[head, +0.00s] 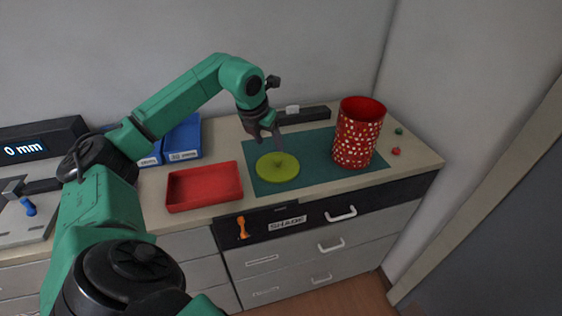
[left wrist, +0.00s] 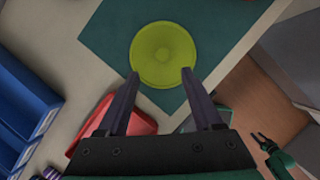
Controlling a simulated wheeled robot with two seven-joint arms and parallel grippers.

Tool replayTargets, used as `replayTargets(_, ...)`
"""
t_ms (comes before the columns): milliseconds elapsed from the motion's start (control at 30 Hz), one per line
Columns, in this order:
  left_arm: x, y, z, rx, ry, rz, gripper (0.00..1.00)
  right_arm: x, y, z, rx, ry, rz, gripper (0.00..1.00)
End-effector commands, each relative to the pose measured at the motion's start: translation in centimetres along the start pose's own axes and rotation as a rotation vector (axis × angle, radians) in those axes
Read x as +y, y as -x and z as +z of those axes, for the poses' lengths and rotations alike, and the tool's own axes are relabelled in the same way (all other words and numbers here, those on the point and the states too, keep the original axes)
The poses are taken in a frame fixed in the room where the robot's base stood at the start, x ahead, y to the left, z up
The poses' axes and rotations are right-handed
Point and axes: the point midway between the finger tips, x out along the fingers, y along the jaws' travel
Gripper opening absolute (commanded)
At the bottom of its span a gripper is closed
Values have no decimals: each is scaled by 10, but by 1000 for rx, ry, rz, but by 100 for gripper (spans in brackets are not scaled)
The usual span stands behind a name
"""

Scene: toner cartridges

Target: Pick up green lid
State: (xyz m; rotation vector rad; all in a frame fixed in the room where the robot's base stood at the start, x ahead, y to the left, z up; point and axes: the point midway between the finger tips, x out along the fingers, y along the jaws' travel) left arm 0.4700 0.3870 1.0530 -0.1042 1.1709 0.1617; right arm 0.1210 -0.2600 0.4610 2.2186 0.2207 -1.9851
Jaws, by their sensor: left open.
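The green lid (head: 278,167) is a round yellow-green disc with a small raised middle, lying flat on the dark green mat (head: 318,150). In the left wrist view the lid (left wrist: 163,54) lies just beyond the fingertips, nearly centred between them. My left gripper (head: 267,137) is open and empty, pointing down above the lid's back edge in the head view. In the left wrist view both fingers of the gripper (left wrist: 160,75) are spread apart. My right gripper is not clearly seen in the head view.
A red white-dotted canister (head: 358,133) stands open at the mat's right. A red tray (head: 204,187) is left of the lid, with blue bins (head: 183,140) behind it. Small green (head: 399,131) and red (head: 396,151) pieces lie at far right. The mat behind the lid is partly free.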

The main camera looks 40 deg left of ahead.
Motion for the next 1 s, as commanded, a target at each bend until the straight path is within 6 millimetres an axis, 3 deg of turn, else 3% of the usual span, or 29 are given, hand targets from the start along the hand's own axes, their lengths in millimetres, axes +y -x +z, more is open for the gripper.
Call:
replayTargets(100,-1,-25,1,3,1,-3,67,-4,12,27,-45,-1,-6,50)
replayTargets(167,-1,-34,1,2,1,-2,67,-5,14,32,-54,-1,-7,50)
replayTargets(267,-2,-46,0,2,0,-4,67,-4,19,28,-47,0,-7,50)
replayTargets(467,-6,-82,-2,2,1,-4,67,1,38,-8,9,1,0,50)
replayTargets(733,-5,-94,-3,-1,-1,-2,67,-1,37,3,-10,0,-2,50)
replayTargets(900,-5,-93,-3,-2,-1,-2,2,-2,37,8,-18,0,-3,50)
replayTargets(1000,-5,-93,-3,-2,-1,-2,0,-2,37,8,-18,0,-3,50)
